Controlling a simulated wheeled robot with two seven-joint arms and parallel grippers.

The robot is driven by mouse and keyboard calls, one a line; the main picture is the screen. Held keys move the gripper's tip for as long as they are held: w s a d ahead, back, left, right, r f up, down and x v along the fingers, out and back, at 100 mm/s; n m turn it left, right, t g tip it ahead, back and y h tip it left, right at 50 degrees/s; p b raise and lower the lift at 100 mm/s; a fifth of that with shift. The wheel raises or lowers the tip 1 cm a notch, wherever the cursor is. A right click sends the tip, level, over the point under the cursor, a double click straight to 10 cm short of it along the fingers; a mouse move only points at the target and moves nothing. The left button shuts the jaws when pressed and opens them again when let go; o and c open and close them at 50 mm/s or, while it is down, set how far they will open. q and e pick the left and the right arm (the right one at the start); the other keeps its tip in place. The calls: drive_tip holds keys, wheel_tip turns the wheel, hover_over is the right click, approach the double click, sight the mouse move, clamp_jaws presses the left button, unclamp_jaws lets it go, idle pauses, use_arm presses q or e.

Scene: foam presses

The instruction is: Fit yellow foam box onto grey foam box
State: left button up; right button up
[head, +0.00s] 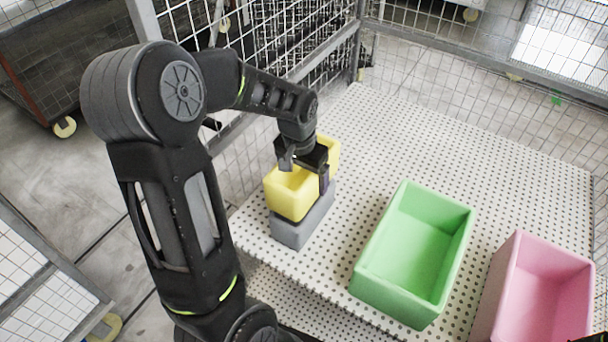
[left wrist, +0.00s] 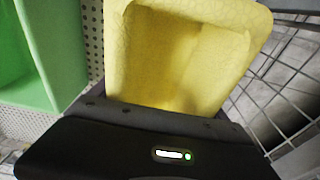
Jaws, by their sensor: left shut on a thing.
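The yellow foam box (head: 290,196) sits over the grey foam box (head: 303,226) near the left edge of the perforated table. The grey box's lower part shows below the yellow one; whether the yellow box is fully seated or only hovers cannot be told. My left gripper (head: 312,168) is shut on the yellow box's wall from above. In the left wrist view the yellow box (left wrist: 185,50) fills the middle, its open inside facing the camera, and the grey box is hidden.
A green open box (head: 408,250) stands on the perforated table (head: 400,150) to the right, and a pink open box (head: 540,290) stands beyond it at the right edge. Wire mesh fencing (head: 270,40) runs behind the table. The table's far part is clear.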

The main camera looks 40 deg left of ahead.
use_arm(q)
drive_tip(key=shift+f+b, duration=1.35)
drive_tip(key=shift+f, duration=0.6)
drive_tip(key=o, duration=1.2)
drive_tip(key=shift+c, duration=0.2)
drive_tip(key=r, duration=0.5)
drive_tip(key=s+r, duration=0.1)
drive_tip(key=r, duration=0.1)
drive_tip(key=shift+r, duration=0.4)
